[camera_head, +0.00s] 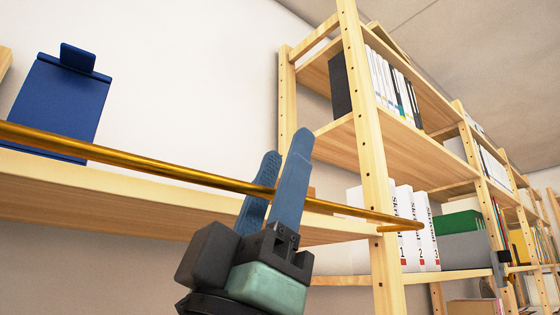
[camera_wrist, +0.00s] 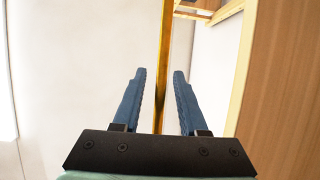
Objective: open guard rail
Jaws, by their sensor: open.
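The guard rail (camera_head: 150,163) is a thin brass-coloured bar. In the head view it runs across the front of a wooden shelf (camera_head: 120,188), from the left edge to an end near the shelving post. My gripper (camera_head: 283,160) is open, with its two blue fingers pointing up at the rail's right part. In the wrist view the rail (camera_wrist: 164,60) runs lengthwise between the two fingertips of my gripper (camera_wrist: 160,75), with a gap on both sides. The fingers are not closed on it. The rail's lower part is hidden behind the gripper's black body in the wrist view.
A blue clipboard-like object (camera_head: 60,105) stands on the shelf at left. A tall wooden shelving unit (camera_head: 372,150) with binders and boxes stands at right, close behind the rail's end. White wall (camera_head: 190,70) lies behind. The wooden shelf board (camera_wrist: 290,90) is close on the wrist view's right.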

